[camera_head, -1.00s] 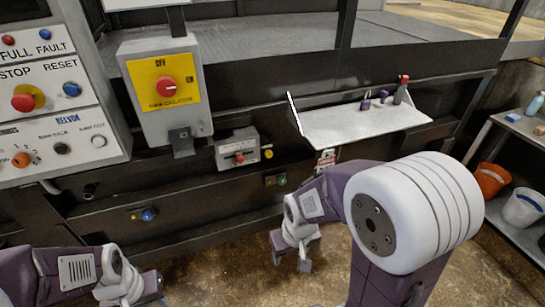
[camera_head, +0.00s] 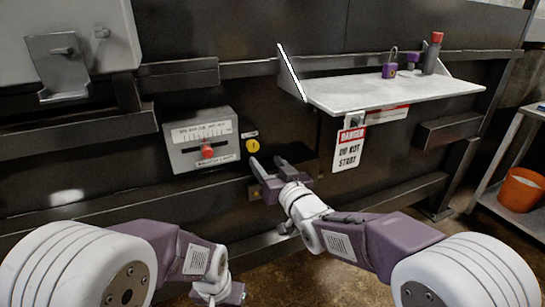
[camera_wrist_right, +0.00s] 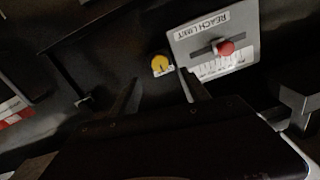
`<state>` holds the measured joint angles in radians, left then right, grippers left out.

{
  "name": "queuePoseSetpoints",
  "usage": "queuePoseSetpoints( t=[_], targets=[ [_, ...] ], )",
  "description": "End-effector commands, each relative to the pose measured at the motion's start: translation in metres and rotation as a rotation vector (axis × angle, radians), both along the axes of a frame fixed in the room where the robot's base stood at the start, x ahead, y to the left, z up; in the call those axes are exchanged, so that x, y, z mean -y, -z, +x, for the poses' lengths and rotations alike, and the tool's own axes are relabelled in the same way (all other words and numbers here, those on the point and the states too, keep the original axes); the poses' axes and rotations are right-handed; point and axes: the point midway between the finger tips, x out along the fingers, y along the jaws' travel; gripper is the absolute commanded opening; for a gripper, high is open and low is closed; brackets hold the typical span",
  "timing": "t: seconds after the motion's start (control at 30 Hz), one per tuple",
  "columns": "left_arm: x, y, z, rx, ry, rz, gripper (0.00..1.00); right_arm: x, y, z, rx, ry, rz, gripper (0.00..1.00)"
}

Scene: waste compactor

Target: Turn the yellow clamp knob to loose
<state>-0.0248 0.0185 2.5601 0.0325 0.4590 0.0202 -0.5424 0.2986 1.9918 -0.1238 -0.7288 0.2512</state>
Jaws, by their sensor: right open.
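The yellow clamp knob (camera_head: 252,146) is a small round knob on the dark panel, just right of the grey slider box (camera_head: 203,141) with a red knob. In the right wrist view the yellow knob (camera_wrist_right: 160,63) shows ahead of the fingers, beside the grey box (camera_wrist_right: 215,45). My right gripper (camera_head: 269,166) is open and empty, just below and right of the yellow knob and apart from it. Its two fingers (camera_wrist_right: 158,92) show in the wrist view. My left gripper (camera_head: 226,296) is low in the head view, well below the box; its fingers are not clear.
A grey shelf (camera_head: 400,92) juts out at the upper right, holding a purple padlock (camera_head: 389,71) and a red-topped bottle (camera_head: 432,54). A danger tag (camera_head: 348,147) hangs under it. A grey box with a bracket (camera_head: 60,65) is at the upper left.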

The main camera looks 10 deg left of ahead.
Motion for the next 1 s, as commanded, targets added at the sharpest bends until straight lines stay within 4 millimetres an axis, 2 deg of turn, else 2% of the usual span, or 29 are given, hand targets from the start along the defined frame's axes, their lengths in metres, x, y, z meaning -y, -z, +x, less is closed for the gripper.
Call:
queuePoseSetpoints(
  t=[0.13,0.4,0.5,0.87,0.97,1.0],
  targets=[
    [0.000,0.003,0.000,0.000,0.000,0.000,0.36,-0.010,0.001,0.015,-0.001,0.001,-0.001,0.54],
    [0.000,0.012,0.000,0.000,0.000,0.000,0.36,-0.040,0.002,0.058,-0.002,0.002,-0.003,0.54],
    [0.000,0.013,0.000,0.000,0.000,0.000,0.36,-0.047,0.001,0.068,-0.003,0.003,-0.003,0.54],
    [0.000,0.013,0.000,0.000,0.000,0.000,0.36,-0.051,0.000,0.074,-0.005,0.003,-0.003,0.54],
    [0.000,0.013,0.000,0.000,0.000,0.000,0.36,-0.051,0.000,0.074,-0.005,0.003,-0.003,0.29],
    [0.000,0.013,0.000,0.000,0.000,0.000,0.36,-0.051,0.000,0.074,-0.005,0.003,-0.003,0.18]
  ],
)
